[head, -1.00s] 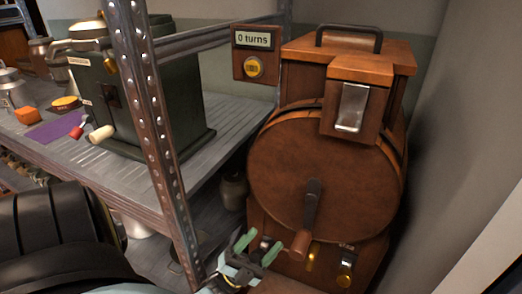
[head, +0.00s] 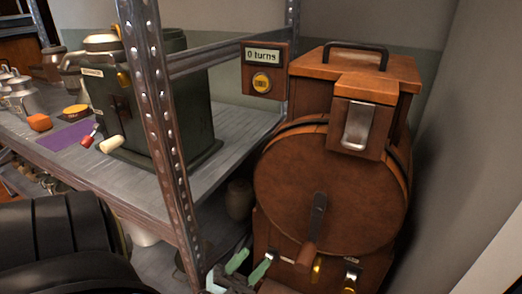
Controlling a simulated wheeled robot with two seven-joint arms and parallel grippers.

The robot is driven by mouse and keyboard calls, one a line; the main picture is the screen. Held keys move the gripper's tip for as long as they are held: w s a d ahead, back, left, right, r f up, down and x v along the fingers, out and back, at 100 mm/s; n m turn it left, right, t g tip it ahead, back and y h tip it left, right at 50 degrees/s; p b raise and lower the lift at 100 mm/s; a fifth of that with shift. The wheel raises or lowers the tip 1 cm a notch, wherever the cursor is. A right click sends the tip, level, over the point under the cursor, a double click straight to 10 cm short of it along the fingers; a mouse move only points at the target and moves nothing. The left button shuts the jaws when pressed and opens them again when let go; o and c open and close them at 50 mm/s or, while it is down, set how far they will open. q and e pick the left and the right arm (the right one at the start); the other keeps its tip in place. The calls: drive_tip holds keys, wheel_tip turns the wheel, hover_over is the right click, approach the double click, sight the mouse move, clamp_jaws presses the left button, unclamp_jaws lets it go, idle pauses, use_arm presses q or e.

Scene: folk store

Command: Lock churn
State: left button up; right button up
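The churn (head: 285,190) is a brown wooden drum on a wooden stand, on the right in the head view. A dark crank (head: 318,215) with a wooden grip (head: 306,256) hangs down on its round front. A metal plate (head: 358,125) sits on the wooden block at the top. A brass fitting (head: 317,268) and a small labelled metal fitting (head: 351,279) sit low on the stand, below the drum. My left gripper (head: 254,260) has its green fingers apart, with nothing seen between them, at the left of the crank grip. My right gripper is not in view.
A sign (head: 263,56) reads "0 turns" above a yellow button (head: 262,82). A metal shelf post (head: 160,125) stands left of the churn. The shelf bears a dark green machine (head: 185,110) and an orange block (head: 39,122). A wall is close on the right.

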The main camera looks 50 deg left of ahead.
use_arm(q)
drive_tip(key=s+p, duration=0.1)
drive_tip(key=s, duration=1)
idle(0.9)
drive_tip(key=shift+s, duration=0.15)
idle(0.4)
